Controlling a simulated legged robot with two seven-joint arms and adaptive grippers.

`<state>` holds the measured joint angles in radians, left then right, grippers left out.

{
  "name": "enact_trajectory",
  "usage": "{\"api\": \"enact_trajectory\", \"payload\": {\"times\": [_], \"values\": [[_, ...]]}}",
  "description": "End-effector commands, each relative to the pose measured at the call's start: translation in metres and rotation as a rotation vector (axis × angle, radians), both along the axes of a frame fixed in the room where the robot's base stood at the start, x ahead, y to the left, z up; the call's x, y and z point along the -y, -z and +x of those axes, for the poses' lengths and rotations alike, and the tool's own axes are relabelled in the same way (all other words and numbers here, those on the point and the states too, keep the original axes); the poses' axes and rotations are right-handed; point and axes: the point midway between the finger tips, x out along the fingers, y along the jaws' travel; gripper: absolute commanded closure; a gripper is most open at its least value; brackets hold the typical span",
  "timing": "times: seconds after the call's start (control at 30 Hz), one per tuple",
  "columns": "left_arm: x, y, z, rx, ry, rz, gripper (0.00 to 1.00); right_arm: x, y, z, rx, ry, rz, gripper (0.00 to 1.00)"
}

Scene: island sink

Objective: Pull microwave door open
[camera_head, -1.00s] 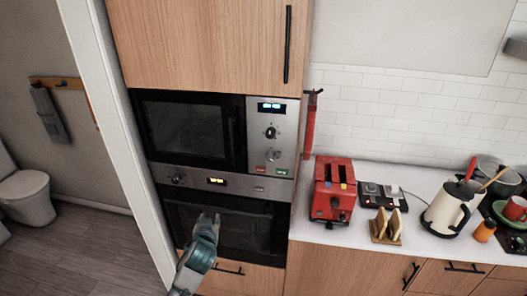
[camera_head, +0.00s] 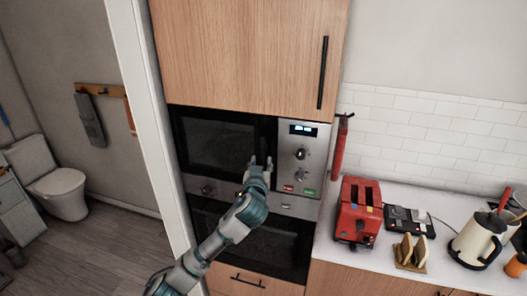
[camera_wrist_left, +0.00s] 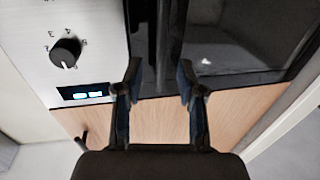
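The microwave is built into the wooden cabinet, with a dark glass door (camera_head: 215,142) and a silver control panel (camera_head: 305,145) on its right. The door looks closed. My left gripper (camera_head: 261,162) is raised in front of the door's lower right part, beside the panel. In the left wrist view the picture is upside down and my left gripper (camera_wrist_left: 160,72) has its two fingers apart. A dark vertical handle bar (camera_wrist_left: 165,35) lines up with the gap between them; I cannot tell whether they touch it. My right gripper is out of view.
An oven (camera_head: 265,250) sits directly below the microwave. On the counter to the right are a red toaster (camera_head: 358,215), a toast rack (camera_head: 410,252) and a white kettle (camera_head: 478,240). A white wall edge (camera_head: 150,130) stands left of the cabinet.

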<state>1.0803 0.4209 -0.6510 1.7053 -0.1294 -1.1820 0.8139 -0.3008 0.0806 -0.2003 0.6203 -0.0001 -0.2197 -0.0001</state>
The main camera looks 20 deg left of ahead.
Motion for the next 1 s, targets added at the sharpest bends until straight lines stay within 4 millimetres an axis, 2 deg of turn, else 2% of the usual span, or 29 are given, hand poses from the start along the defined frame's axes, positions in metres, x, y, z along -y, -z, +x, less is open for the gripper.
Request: {"api": "enact_trajectory", "payload": {"times": [0.1,0.3,0.7,0.87,1.0], "values": [[-0.005,-0.003,0.025,-0.001,-0.003,0.001,0.61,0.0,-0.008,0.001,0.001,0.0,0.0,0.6],[-0.008,-0.001,0.05,-0.001,-0.001,0.0,0.61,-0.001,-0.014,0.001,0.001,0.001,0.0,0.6],[-0.009,0.0,0.057,0.0,0.0,-0.001,0.61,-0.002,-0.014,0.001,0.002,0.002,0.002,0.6],[-0.009,0.0,0.057,0.0,0.0,-0.001,1.0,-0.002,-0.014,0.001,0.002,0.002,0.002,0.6],[-0.009,0.0,0.057,0.0,0.0,-0.001,1.0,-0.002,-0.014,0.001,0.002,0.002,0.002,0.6]]}}
